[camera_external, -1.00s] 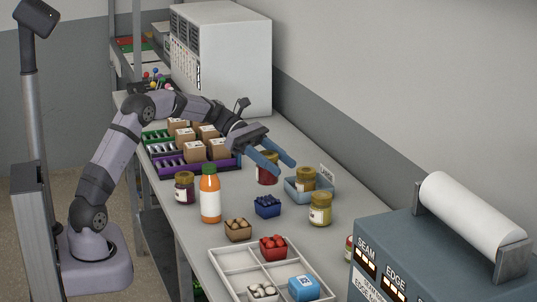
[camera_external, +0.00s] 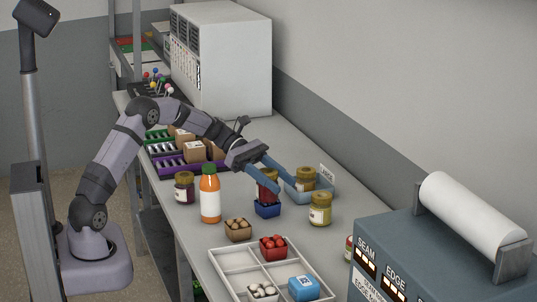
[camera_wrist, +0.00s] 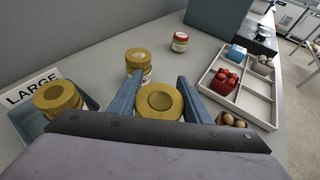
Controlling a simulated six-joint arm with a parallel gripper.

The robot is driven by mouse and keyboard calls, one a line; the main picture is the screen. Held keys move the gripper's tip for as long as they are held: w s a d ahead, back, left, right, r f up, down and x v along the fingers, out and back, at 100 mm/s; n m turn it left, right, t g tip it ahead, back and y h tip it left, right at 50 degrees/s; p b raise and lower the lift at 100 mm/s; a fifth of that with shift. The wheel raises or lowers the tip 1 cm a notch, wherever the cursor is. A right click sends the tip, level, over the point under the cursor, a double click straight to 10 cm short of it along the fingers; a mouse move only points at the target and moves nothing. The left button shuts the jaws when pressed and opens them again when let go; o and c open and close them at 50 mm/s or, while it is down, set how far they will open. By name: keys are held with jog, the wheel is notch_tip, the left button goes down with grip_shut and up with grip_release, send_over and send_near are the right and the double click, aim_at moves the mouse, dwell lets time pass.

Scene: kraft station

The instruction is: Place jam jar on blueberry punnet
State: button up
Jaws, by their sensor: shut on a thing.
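The jam jar (camera_external: 267,190), red with a gold lid, is held upright between the blue fingers of my gripper (camera_external: 269,184). In the wrist view its gold lid (camera_wrist: 160,101) fills the gap between the two fingers (camera_wrist: 160,98). The blueberry punnet (camera_external: 267,210), a small dark blue tub, stands on the table directly below the jar in the external view. The jar hides the punnet's top, and I cannot tell whether the two touch. The punnet is hidden in the wrist view.
A yellow-labelled jar (camera_external: 320,209) stands right of the punnet. An orange bottle (camera_external: 210,196) and dark jar (camera_external: 184,189) stand left. A brown punnet (camera_external: 238,230) and white divided tray (camera_external: 228,262) lie in front.

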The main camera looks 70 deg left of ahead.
jog(key=o, duration=1.4)
jog(key=shift+c, duration=0.2)
jog(key=shift+r, duration=0.2)
jog(key=v, duration=1.2)
jog(key=shift+b, duration=0.45)
